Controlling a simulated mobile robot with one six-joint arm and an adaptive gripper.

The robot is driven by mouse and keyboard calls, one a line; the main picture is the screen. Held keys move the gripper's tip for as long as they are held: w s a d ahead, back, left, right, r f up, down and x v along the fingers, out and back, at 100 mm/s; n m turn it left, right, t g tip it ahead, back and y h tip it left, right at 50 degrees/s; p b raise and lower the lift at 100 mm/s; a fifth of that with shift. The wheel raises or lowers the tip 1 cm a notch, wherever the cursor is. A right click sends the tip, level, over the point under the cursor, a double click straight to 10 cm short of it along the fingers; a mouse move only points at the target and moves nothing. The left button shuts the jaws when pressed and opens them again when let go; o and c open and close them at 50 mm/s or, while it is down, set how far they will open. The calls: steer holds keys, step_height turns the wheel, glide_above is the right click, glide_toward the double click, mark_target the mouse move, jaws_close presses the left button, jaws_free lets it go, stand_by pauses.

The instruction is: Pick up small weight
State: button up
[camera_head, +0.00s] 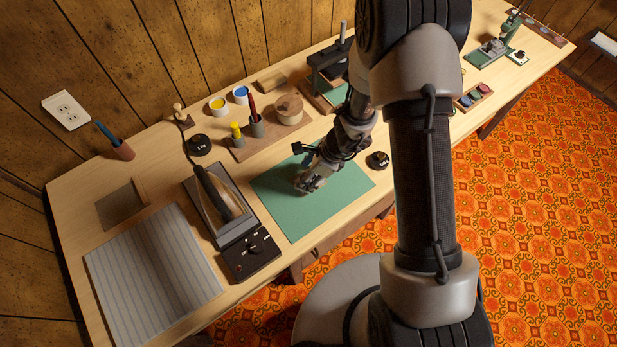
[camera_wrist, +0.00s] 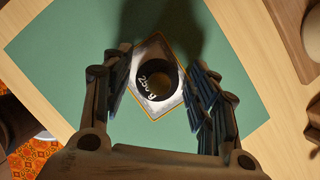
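A small round black weight (camera_wrist: 157,80) with white lettering, which looks like "250 g", shows in the wrist view. It lies on a shiny, square, silvery piece (camera_wrist: 172,108) with a yellowish edge, on the green mat (camera_wrist: 60,55). My gripper (camera_wrist: 163,85) is open, with one finger on each side of the weight and visible gaps between. In the head view my gripper (camera_head: 308,183) points down over the green mat (camera_head: 345,192) and hides the weight. Two other black weights stand on the table, one left of the mat (camera_head: 199,145) and one at its right edge (camera_head: 379,160).
An iron (camera_head: 222,195) and a black control box (camera_head: 251,254) stand left of the mat. A wooden rack with pots (camera_head: 262,140) is behind it. Striped cloth (camera_head: 150,275) covers the front left. The mat is mostly clear around my gripper.

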steer(key=c, duration=1.1)
steer(key=shift+r, duration=0.15)
